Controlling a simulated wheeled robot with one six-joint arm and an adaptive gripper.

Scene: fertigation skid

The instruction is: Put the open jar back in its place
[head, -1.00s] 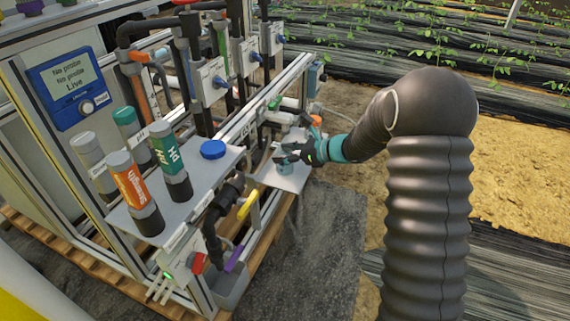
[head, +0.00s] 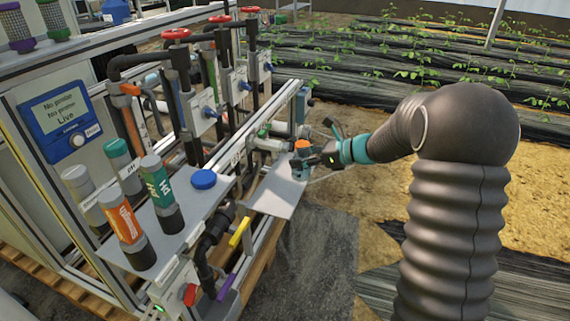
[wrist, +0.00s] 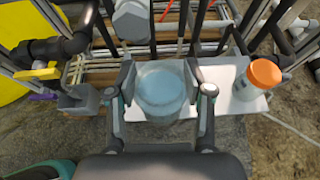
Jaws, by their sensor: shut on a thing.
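My gripper (wrist: 161,88) is shut on the open jar (wrist: 162,84), a round, clear-walled jar with blue-grey inside and no lid. A finger presses each side of it. In the wrist view the jar is over the pale shelf plate (wrist: 150,114). In the head view my gripper (head: 308,163) is at the far end of that plate (head: 272,196), largely covering the jar. I cannot tell whether the jar touches the plate. A blue lid (head: 204,179) lies on the grey shelf nearer me.
A jar with an orange cap (wrist: 264,74) stands to the right on the plate in the wrist view; its cap (head: 303,146) shows behind my gripper in the head view. Labelled tubes (head: 162,195) stand on the grey shelf (head: 190,235). Pipes and valves (head: 235,85) line the skid.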

